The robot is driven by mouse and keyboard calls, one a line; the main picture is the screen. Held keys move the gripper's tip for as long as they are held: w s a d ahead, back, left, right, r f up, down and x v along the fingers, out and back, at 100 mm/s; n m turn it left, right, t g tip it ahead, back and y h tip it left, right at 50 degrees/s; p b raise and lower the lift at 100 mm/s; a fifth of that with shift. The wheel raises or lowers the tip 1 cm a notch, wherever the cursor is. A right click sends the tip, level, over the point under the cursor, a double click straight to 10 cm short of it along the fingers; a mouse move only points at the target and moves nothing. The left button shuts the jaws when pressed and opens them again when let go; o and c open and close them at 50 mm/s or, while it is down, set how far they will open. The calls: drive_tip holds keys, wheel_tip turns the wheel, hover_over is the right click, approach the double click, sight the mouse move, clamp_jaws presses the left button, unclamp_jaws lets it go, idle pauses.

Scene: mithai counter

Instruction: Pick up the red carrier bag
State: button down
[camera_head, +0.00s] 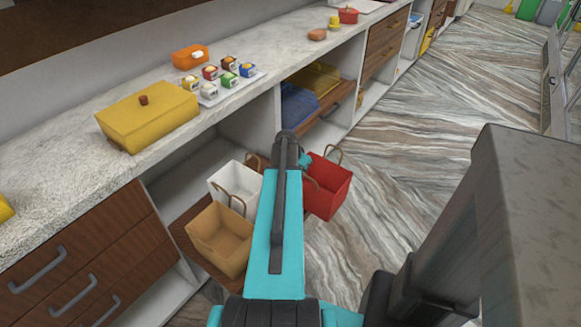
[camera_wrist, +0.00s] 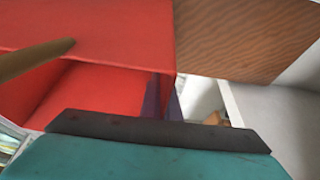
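The red carrier bag (camera_head: 330,190) stands open-topped at the shelf's front, right of my arm, with tan loop handles. In the wrist view the red bag (camera_wrist: 95,25) fills the upper left, very close, and one tan handle (camera_wrist: 35,58) crosses the left edge. My gripper (camera_head: 304,160) is beside the bag's upper left edge, mostly hidden behind my arm. In the wrist view only a dark bar and teal body of my gripper (camera_wrist: 160,132) show along the bottom. Its fingertips are not clear, and I see no handle between them.
A white bag (camera_head: 233,182) and a tan bag (camera_head: 219,240) stand left of my arm on the low brown shelf. The marble counter (camera_head: 70,190) above holds a yellow box (camera_head: 150,115) and a tray of small boxes. Open floor (camera_head: 430,130) lies to the right.

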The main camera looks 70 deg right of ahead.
drive_tip(key=shift+s+a, duration=0.25)
drive_tip(key=shift+s, duration=0.65)
drive_tip(key=shift+s+a, duration=0.25)
drive_tip(key=shift+s, duration=0.65)
drive_tip(key=shift+r, duration=0.1)
